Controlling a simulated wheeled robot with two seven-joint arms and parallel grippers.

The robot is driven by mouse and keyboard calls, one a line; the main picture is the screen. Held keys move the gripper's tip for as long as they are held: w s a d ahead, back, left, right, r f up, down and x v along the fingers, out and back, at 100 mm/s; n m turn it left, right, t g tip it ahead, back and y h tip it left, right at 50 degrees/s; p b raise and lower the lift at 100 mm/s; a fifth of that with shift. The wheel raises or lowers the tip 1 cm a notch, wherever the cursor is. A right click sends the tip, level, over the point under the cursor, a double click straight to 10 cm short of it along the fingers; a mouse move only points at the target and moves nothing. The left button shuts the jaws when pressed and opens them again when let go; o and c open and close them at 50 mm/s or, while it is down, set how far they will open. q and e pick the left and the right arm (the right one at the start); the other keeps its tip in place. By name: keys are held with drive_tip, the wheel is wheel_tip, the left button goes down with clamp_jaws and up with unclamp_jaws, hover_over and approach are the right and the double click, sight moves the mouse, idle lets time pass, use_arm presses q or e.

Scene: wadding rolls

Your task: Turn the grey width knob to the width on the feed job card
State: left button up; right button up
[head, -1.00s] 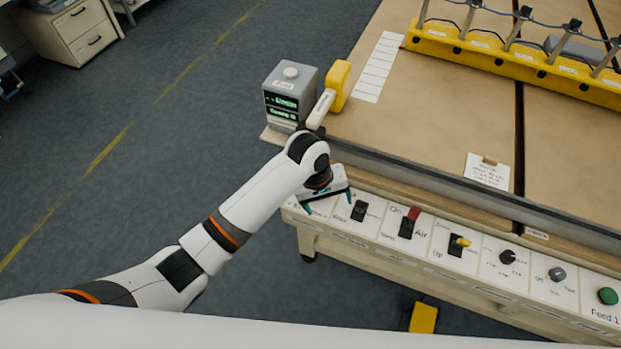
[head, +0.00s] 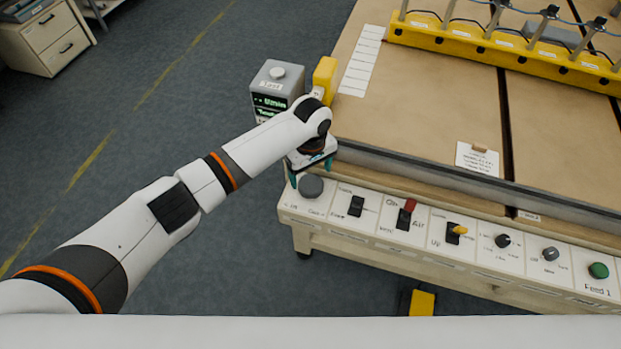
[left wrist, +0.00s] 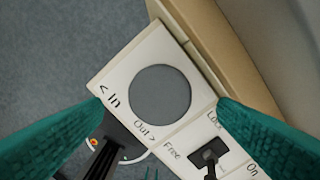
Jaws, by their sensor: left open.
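A large grey round knob (head: 311,187) sits at the left end of the white control panel. In the left wrist view the knob (left wrist: 160,90) shows a plain round top, with "In" and "Out" printed beside it. My left gripper (head: 311,172) is open just above and behind the knob. In the wrist view its teal fingers (left wrist: 158,108) stand at either side of the knob, apart from it. A white card (head: 478,159) lies on the table; its writing is too small to read. My right gripper is not in view.
A grey box with a green display (head: 269,105) stands behind my left arm, partly hidden. Right of the knob are a black switch (head: 356,206), a red switch (head: 406,213), a yellow-tipped lever (head: 456,232), smaller knobs and a green button (head: 599,270).

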sight(311, 184)
use_arm(q)
drive_tip(key=shift+f, duration=2.05)
drive_tip(key=shift+c, duration=0.5)
drive_tip(key=c, duration=0.9)
